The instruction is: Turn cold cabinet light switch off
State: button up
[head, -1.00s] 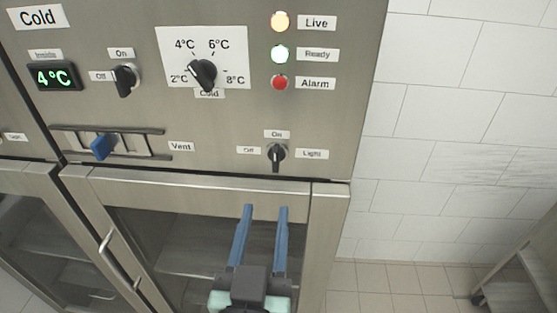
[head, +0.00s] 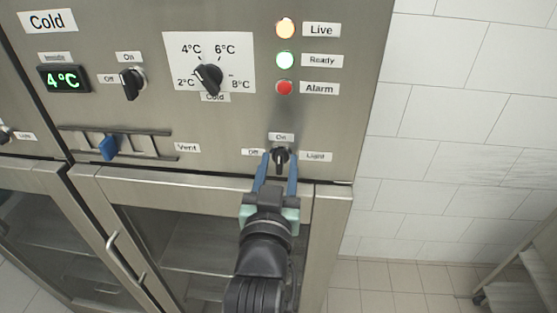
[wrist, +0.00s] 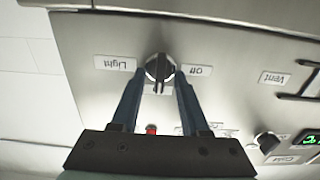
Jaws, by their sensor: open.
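The cold cabinet light switch (head: 281,157) is a dark rotary knob on the steel panel, between the labels Off on its left and Light on its right, with On above. Its handle stands upright, in line with On. My gripper (head: 279,154) is open, its two blue fingertips on either side of the knob. The wrist view, upside down, shows the knob (wrist: 159,68) between the tips of my gripper (wrist: 160,76). I cannot tell whether the fingers touch it.
A temperature dial (head: 208,78), another on/off knob (head: 131,83) and a blue vent slider (head: 109,147) sit further left. Live, Ready and Alarm lamps (head: 285,60) are above. Glass doors with a handle (head: 125,257) lie below. White tiled wall is on the right.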

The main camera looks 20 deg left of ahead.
grip_shut()
jog(key=shift+n, duration=0.3)
dwell(0.4)
jog(key=n, duration=0.3)
jog(key=shift+n, duration=0.4)
jog(key=n+b, duration=0.1)
jog(key=n, duration=0.3)
jog(key=shift+a+f, duration=0.1)
jog(key=shift+a, duration=0.05)
jog(key=shift+f+n, duration=0.2)
jog(key=shift+n, duration=4.6)
